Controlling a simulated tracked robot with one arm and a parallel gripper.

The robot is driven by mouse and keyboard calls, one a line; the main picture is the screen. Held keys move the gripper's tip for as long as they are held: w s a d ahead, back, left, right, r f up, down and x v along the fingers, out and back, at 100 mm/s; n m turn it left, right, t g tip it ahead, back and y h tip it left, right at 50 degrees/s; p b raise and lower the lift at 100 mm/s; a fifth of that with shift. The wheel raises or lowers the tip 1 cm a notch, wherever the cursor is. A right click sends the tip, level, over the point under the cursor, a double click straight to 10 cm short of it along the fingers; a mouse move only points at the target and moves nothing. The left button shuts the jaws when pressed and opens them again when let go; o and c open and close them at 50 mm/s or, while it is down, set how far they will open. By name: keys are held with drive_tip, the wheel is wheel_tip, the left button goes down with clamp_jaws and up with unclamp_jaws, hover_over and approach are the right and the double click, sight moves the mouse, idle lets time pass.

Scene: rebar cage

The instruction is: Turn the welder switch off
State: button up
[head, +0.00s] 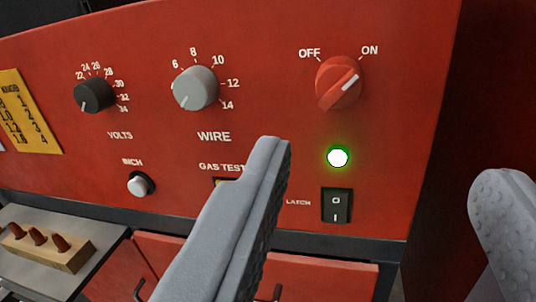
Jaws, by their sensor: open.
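The welder's red front panel (270,130) fills most of the head view. The red rotary switch (339,83) is at its upper right, between the OFF and ON labels, with its white mark pointing toward ON. A green light (338,157) glows below it. A black rocker switch (336,205) sits below the light, by the LATCH label. My gripper (390,165) is open and empty in front of the panel. Its left finger covers part of the panel by the GAS TEST label; its right finger is at the right edge. Neither finger is seen touching the rotary switch.
A black VOLTS knob (94,95), a grey WIRE knob (195,88) and a white INCH button (140,184) are on the left of the panel. A wooden block with brown pegs (48,255) lies on a grey shelf at lower left. Red drawers (320,280) are below.

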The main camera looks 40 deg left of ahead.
sight(340, 95)
drive_tip(key=shift+g+y, duration=0.3)
drive_tip(key=shift+y, duration=0.1)
drive_tip(key=x, duration=0.4)
drive_tip(key=f+x, duration=0.1)
drive_tip(key=x, duration=0.8)
drive_tip(key=shift+w+a+f+p, duration=0.1)
drive_tip(key=shift+a+f+p, duration=0.2)
drive_tip(key=shift+a, duration=0.15)
drive_tip(key=shift+c, duration=0.4)
